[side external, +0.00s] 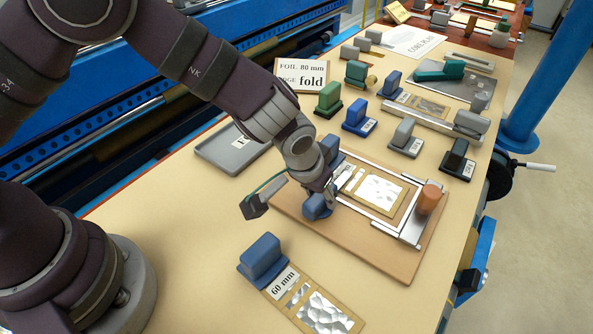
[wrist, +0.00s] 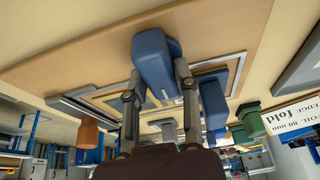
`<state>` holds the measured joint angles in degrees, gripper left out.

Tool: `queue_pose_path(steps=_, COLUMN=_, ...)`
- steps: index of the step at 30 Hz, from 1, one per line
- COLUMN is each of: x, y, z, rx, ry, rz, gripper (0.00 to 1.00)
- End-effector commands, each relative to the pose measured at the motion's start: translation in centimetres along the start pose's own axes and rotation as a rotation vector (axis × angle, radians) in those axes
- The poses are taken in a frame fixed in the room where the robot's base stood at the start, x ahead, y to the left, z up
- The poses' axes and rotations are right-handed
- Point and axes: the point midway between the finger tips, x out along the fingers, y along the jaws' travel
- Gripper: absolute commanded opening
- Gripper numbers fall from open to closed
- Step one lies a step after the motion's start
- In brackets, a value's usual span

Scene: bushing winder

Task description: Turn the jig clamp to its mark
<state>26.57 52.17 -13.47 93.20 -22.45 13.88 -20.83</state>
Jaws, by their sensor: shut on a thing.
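The jig is a tan board (side external: 365,241) with a metal frame (side external: 408,232) around a card bearing silver foil (side external: 378,191). My gripper (side external: 330,193) is low over its left end, its fingers on a blue block (side external: 317,207). In the wrist view this blue block (wrist: 154,65) sits between the two fingers (wrist: 158,95). A second blue block (side external: 329,147) stands at the far left of the frame, partly behind my wrist. An orange-brown cylinder (side external: 430,199) stands upright at the frame's right end. I cannot make out a clamp mark.
A blue-handled stamp (side external: 262,258) and a 60 mm foil card (side external: 325,308) lie in front. A grey tray (side external: 232,150) is behind my arm. Coloured blocks and a sign (side external: 301,79) reading "FOIL 80 mm" and "fold" stand beyond. Bare table lies left of the jig.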

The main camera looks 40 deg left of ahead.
Motion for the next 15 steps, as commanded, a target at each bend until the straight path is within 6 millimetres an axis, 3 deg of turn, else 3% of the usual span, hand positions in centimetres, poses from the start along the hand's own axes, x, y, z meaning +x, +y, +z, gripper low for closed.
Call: queue_pose_path(steps=15, x=0.03, y=0.00, z=0.04, rx=-0.059, ry=-0.001, rz=-0.024, gripper=0.00)
